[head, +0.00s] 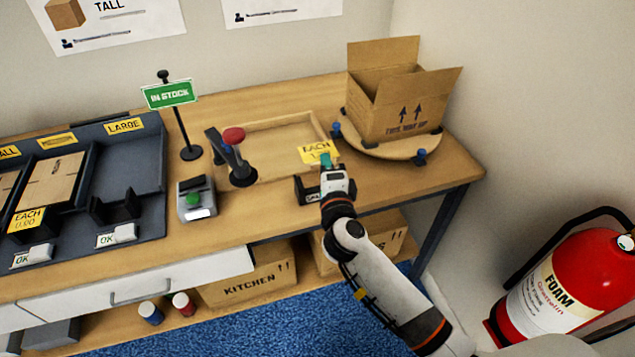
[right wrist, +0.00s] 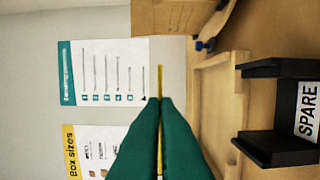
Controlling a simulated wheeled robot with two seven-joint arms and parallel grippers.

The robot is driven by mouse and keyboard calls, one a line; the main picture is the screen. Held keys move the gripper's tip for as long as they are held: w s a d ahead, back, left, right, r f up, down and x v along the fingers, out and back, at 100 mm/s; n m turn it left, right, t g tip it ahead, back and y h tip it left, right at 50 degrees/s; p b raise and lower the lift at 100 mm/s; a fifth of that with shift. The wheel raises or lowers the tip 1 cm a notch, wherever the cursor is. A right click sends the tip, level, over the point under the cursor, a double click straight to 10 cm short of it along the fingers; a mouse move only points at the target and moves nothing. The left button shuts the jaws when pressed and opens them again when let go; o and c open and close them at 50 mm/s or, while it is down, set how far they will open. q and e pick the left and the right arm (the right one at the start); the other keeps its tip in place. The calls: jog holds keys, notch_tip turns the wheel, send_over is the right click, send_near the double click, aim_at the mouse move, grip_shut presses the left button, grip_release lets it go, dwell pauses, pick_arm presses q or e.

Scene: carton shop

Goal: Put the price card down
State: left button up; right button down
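The yellow price card (head: 315,151), marked EACH, is held upright in my right gripper (head: 326,160). In the right wrist view the card (right wrist: 160,82) shows edge-on as a thin yellow strip between the green fingertips (right wrist: 160,120), which are shut on it. The card is above the bench, near the front of a shallow wooden tray (head: 262,122). A black holder marked SPARE (right wrist: 280,112) stands beside it in the right wrist view; in the head view the arm partly hides this holder (head: 308,190). My left gripper is not in view.
An open carton (head: 400,112) stands on a round turntable (head: 375,147) to the right. A red-topped lever (head: 234,138), a grey box with a green button (head: 194,199) and an IN STOCK sign (head: 169,94) stand left. Another EACH card (head: 27,220) is at the grey rack (head: 150,182).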

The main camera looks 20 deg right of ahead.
jog(key=shift+w+a+f+b, duration=0.15)
jog(key=shift+f+b, duration=0.65)
jog(key=shift+f, duration=0.8)
jog(key=shift+w+d+f+b, duration=0.1)
jog(key=shift+w+f+b, duration=0.2)
jog(key=shift+f+b, duration=0.95)
jog(key=shift+w+a+f+b, duration=0.15)
jog(key=shift+f+b, duration=0.25)
jog(key=shift+f, duration=1.6)
jog(key=shift+d+f, duration=0.1)
jog(key=shift+f, duration=0.3)
jog(key=c, duration=1.7)
grip_release()
jog(key=shift+r, duration=0.1)
jog(key=shift+r, duration=0.3)
jog(key=s+a, duration=0.1)
jog(key=s, duration=1.1)
jog(key=shift+a, duration=0.35)
